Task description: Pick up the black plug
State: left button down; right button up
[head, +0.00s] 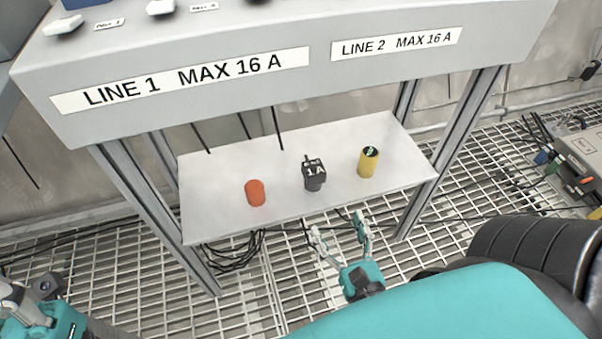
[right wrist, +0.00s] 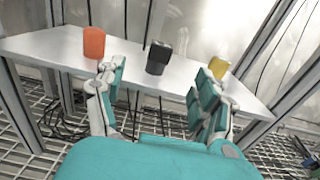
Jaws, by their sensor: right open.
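The black plug (head: 314,175) stands upright on the pale shelf (head: 216,214) under the labelled panel, between an orange cylinder and a yellow one. In the right wrist view the plug (right wrist: 158,58) appears between my fingers, farther off. My right gripper (head: 340,232) is open and empty, in front of the shelf's near edge and apart from the plug. Its two fingers also show in the right wrist view (right wrist: 158,95). At the lower left of the head view a part of my left arm shows; its fingertips are not clearly visible.
An orange cylinder (head: 255,193) stands left of the plug and a yellow cylinder (head: 368,162) right of it. The panel box (head: 320,62) overhangs the shelf's back. Metal posts (head: 150,215) frame the shelf. Dark cables (head: 235,252) hang below it over the grating floor.

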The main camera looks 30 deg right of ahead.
send_near(313, 165)
jog(key=x, duration=0.4)
jog(key=shift+w+a+f, duration=0.1)
jog(key=shift+w+a, duration=0.1)
jog(key=shift+w+d, duration=0.1)
jog(key=shift+w, duration=0.3)
jog(key=x, duration=0.5)
jog(key=shift+s+d, duration=0.1)
jog(key=shift+d, duration=0.1)
jog(key=shift+c, duration=0.4)
jog(key=c, duration=1.3)
